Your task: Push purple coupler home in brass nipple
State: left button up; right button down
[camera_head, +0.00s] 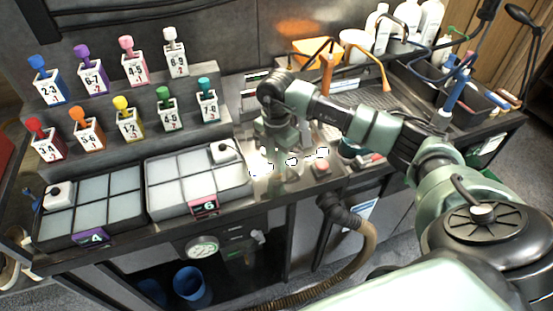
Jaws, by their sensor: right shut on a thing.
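My right gripper (290,160) reaches in from the right and points down at the lit front part of the counter, right of the grey trays. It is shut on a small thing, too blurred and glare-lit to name. I cannot make out the purple coupler or the brass nipple, nor whether they touch. A purple-topped piece (82,55) stands in a white block marked 6-7 on the left rack; I cannot tell that it is the coupler. My left gripper is not in view.
Two grey compartment trays (150,212) lie at the front left, each with a white block in it. A stepped rack (140,97) of colour-topped blocks stands behind them. Bottles (430,22) and a dark bin (478,108) stand at the back right. A ribbed hose (362,250) hangs below the counter.

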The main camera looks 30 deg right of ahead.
jog(key=shift+f, duration=0.25)
jog(key=c, duration=1.1)
grip_release()
jog(key=shift+r, duration=0.1)
jog(key=shift+r+b, duration=0.35)
notch_tip(320, 180, up, 7)
jog(key=shift+f+b, duration=0.1)
jog(key=shift+b, duration=0.8)
